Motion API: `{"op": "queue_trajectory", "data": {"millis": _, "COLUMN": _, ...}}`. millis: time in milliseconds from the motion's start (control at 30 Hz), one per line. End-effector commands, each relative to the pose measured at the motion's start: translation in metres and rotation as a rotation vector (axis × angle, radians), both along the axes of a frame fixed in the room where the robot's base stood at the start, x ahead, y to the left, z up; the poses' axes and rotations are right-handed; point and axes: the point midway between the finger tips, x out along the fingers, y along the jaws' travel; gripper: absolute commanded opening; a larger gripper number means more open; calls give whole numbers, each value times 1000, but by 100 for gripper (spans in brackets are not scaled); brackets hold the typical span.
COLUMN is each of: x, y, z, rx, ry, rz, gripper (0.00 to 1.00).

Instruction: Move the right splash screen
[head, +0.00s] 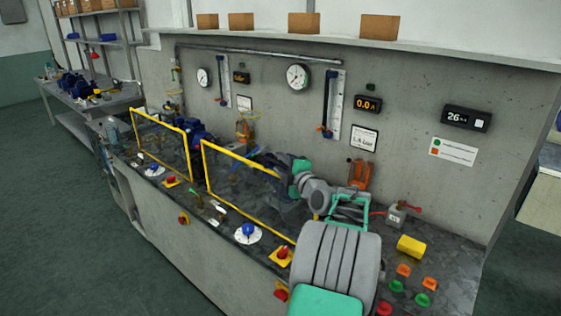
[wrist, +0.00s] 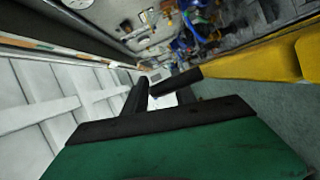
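The right splash screen (head: 240,158) is a clear panel in a yellow frame. It stands upright along the bench front, right of a similar left screen (head: 158,121). My gripper (head: 283,167) is at the right part of its top rail and hides that corner. In the wrist view my gripper's dark fingers (wrist: 163,94) are apart at their bases. A dark bar crosses near their tips, in line with a yellow bar (wrist: 262,58) that looks like the screen's frame. I cannot tell whether the fingers touch or clasp it.
Behind the screens are gauges (head: 298,77), pipes and pump parts close to the wall. A blue knob (head: 248,230) and a red switch (head: 282,253) sit in front of the right screen.

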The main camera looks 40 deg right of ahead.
Motion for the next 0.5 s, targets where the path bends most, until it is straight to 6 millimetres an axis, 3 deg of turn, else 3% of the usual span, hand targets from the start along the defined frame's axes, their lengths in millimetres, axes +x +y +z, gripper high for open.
{"op": "queue_trajectory", "data": {"millis": 233, "x": 2, "y": -1, "z": -1, "rx": 0, "ry": 0, "rz": -1, "gripper": 33}}
{"op": "queue_trajectory", "data": {"millis": 500, "x": 2, "y": 0, "z": -1, "rx": 0, "ry": 1, "rz": 0, "gripper": 11}}
